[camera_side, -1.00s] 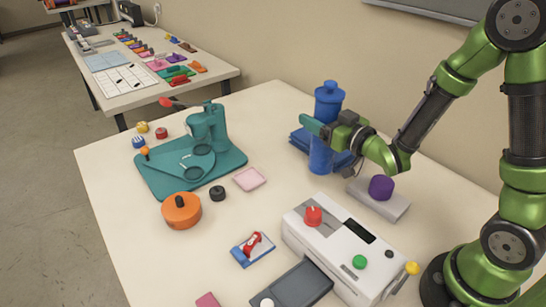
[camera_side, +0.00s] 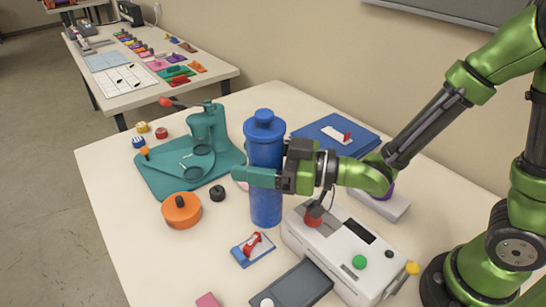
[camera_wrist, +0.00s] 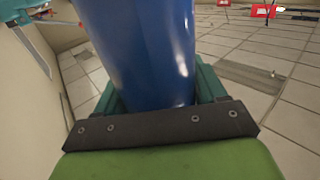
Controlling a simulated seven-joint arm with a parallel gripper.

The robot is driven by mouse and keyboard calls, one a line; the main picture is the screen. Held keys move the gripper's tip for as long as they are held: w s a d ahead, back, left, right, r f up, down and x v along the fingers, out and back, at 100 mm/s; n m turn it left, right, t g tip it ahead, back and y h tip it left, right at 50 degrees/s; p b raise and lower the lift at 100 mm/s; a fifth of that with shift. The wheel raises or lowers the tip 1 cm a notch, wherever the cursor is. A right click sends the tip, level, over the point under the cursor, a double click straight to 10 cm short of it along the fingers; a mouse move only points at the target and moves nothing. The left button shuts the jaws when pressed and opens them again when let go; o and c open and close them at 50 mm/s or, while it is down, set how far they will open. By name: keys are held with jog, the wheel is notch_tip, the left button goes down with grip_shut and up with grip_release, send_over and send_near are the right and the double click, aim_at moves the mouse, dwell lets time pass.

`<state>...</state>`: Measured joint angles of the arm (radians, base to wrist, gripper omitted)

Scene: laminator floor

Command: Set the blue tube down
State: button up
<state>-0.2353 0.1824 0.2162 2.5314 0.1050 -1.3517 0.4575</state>
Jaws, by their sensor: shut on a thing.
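The blue tube (camera_side: 265,146) is a tall capped cylinder, upright in the side view near the middle of the white table. My gripper (camera_side: 256,178) is shut on it, its teal fingers across the tube's middle. In the wrist view the tube (camera_wrist: 143,45) fills the space between the fingers of my gripper (camera_wrist: 160,95). I cannot tell whether the tube's bottom touches the table. The blue tray (camera_side: 310,129) lies behind to the right, with a white and red piece on it.
The white laminator (camera_side: 345,250) stands close right of the tube. A blue pad with a red clip (camera_side: 252,249) lies in front. The orange pot (camera_side: 182,210), a black knob (camera_side: 217,194) and the teal press (camera_side: 208,135) are left. The table's front left is clear.

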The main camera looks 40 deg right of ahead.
jog(key=s+a+n+g+y, duration=0.3)
jog(key=s+a, duration=0.3)
jog(key=a, duration=0.1)
notch_tip(320, 180, down, 5)
jog(key=w+a+f, duration=0.4)
jog(key=w+a, duration=0.6)
jog(key=w, duration=0.2)
jog(key=shift+w+a+f, duration=0.2)
jog(key=shift+a+f, duration=0.05)
jog(key=shift+f, duration=0.25)
jog(key=o, duration=1.4)
jog(key=shift+f, duration=0.15)
